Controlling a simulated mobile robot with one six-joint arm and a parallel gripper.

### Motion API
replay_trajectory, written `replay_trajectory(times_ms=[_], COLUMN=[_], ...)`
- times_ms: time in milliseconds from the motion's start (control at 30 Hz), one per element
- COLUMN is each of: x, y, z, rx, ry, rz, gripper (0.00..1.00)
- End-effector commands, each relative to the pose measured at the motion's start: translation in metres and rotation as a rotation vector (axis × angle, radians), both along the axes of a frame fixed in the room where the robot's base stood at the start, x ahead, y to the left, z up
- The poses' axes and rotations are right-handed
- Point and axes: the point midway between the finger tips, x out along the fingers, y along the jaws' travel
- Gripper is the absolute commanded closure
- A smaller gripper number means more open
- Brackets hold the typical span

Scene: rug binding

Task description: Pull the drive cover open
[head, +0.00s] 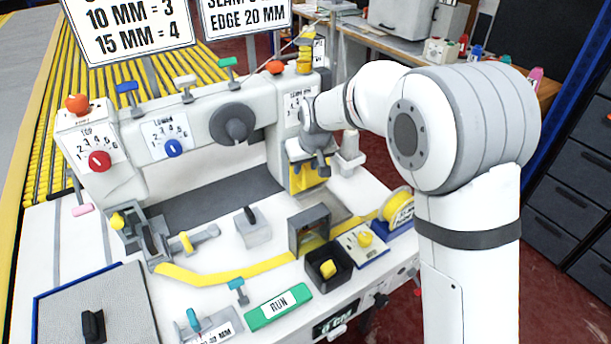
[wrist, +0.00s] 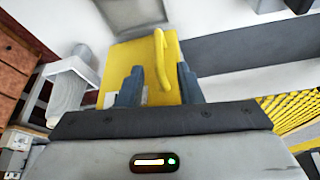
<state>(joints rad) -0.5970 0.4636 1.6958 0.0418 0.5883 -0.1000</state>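The drive cover (wrist: 145,55) is a yellow panel with an upright yellow bar handle (wrist: 162,62). In the head view the cover (head: 311,181) is on the right column of the white machine, partly hidden by my gripper (head: 312,160). It looks shut. In the wrist view my gripper (wrist: 158,84) has its two dark fingers spread apart. The handle's lower end appears between the fingertips, nearer the right one, with a visible gap on both sides. How deep the handle sits between them I cannot tell.
A white spool (head: 349,150) stands just right of the column. A yellow tape roll (head: 398,208), a black box (head: 328,265) and a grey guide block (head: 309,230) are on the table below. A grey handwheel (head: 232,123) sticks out left of the column.

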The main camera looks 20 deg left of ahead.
Motion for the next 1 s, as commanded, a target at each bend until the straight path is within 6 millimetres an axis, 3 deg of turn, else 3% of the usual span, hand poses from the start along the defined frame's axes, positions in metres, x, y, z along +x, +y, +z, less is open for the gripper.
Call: replay_trajectory(times_ms=[200,400,767,1000], x=[0.010,0.017,0.019,0.018], y=[0.008,0.014,0.015,0.015], z=[-0.034,-0.055,-0.061,-0.061], rx=[-0.004,-0.002,-0.001,-0.001], ry=[0.005,0.002,0.002,0.002], rz=[0.000,0.000,0.000,0.000], gripper=[0.67,0.67,0.67,0.87])
